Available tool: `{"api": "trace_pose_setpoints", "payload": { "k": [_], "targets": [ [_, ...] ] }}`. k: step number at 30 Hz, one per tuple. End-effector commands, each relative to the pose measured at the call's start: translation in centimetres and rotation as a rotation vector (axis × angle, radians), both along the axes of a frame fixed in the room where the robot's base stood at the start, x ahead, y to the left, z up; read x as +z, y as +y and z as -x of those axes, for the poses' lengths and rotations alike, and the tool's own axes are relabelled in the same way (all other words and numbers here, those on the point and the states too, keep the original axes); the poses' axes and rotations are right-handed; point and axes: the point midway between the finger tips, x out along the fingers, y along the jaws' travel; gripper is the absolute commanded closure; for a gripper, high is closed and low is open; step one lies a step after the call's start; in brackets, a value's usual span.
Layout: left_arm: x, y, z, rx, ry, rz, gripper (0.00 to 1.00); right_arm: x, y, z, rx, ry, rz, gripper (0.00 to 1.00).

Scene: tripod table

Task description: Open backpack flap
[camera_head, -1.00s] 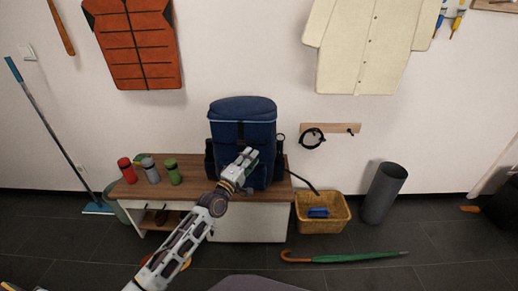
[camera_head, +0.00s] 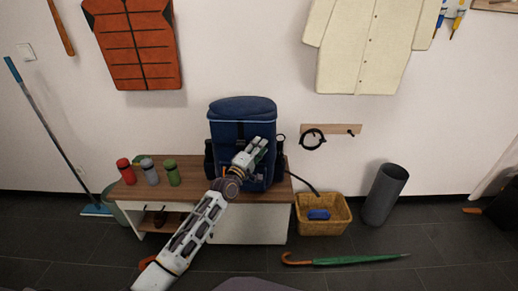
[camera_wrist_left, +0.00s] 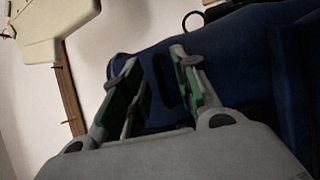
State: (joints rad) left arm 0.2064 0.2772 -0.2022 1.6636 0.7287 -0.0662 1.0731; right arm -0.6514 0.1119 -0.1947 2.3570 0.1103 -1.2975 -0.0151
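The blue backpack (camera_head: 225,132) stands upright on the wooden bench. Its rounded top flap (camera_head: 243,106) lies closed over the body. My left gripper (camera_head: 259,145) is in front of the backpack's front face, below the flap. In the left wrist view, the gripper (camera_wrist_left: 158,75) has its two green-padded fingers apart. A dark strap or loop on the blue fabric (camera_wrist_left: 222,62) shows between and just beyond the fingertips. I cannot tell whether the fingers touch it. My right gripper is in neither view.
The bench (camera_head: 192,187) also holds red, grey and green bottles (camera_head: 172,172) left of the backpack. A wicker basket (camera_head: 322,225), a grey bin (camera_head: 384,194) and a green umbrella (camera_head: 355,260) are on the floor to the right. A coat (camera_head: 368,45) hangs above.

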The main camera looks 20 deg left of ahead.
Motion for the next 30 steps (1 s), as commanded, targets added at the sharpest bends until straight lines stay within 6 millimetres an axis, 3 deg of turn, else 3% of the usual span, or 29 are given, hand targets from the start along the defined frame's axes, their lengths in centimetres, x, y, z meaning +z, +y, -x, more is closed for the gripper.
{"api": "trace_pose_setpoints", "payload": {
  "k": [10,17,30],
  "targets": [
    [0.03,-0.03,-0.11,0.0,0.0,0.0,0.7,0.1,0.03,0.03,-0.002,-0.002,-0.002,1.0],
    [0.03,-0.02,-0.11,0.0,0.0,0.0,0.99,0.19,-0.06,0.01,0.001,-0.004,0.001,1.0],
    [0.02,0.0,-0.1,0.0,0.001,0.0,1.0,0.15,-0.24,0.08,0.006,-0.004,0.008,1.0]
  ]
}}
